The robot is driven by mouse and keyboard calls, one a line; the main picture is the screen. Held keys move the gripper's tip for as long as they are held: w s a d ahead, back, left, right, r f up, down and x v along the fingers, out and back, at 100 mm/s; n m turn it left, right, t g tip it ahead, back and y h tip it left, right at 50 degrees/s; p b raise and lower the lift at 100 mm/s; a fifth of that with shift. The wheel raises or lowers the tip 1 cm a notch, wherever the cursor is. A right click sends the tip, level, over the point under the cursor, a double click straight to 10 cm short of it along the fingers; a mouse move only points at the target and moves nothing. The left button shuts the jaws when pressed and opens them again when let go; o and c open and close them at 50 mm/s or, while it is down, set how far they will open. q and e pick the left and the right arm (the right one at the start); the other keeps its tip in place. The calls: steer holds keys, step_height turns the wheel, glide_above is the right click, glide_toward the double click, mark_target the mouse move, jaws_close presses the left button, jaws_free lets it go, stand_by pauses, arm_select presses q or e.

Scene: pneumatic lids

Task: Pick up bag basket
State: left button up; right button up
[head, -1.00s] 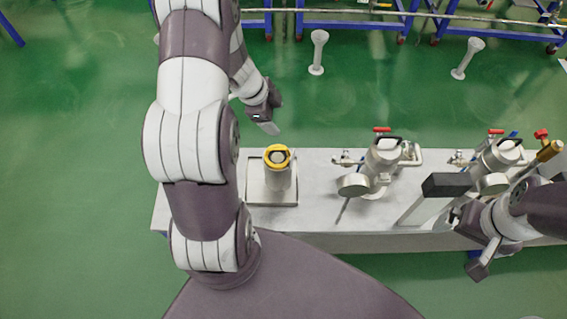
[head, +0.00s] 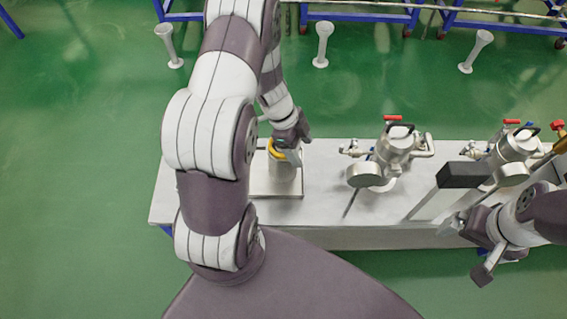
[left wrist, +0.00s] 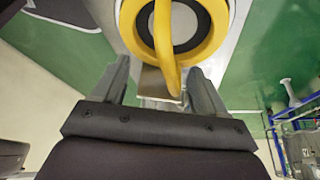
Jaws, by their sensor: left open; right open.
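The bag basket (head: 284,172) is a pale cylinder with a yellow rim, upright on a square metal tray (head: 262,188) at the left of the bench. My left gripper (head: 301,137) is at its top in the head view and partly covers the yellow rim. In the left wrist view the basket's yellow handle (left wrist: 166,45) arches down between the two open fingers of my left gripper (left wrist: 161,85). I cannot tell whether the fingers touch it. My right gripper (head: 466,248) is open and empty at the bench's front edge on the right.
A metal housing with a clamped lid (head: 395,146) stands mid-bench, and another (head: 518,145) stands to the right. A dark-topped post (head: 464,175) is near my right arm. Bare bench (head: 325,190) lies between the tray and the first housing.

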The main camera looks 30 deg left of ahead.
arm_select(q)
jaws_close()
stand_by(0.4)
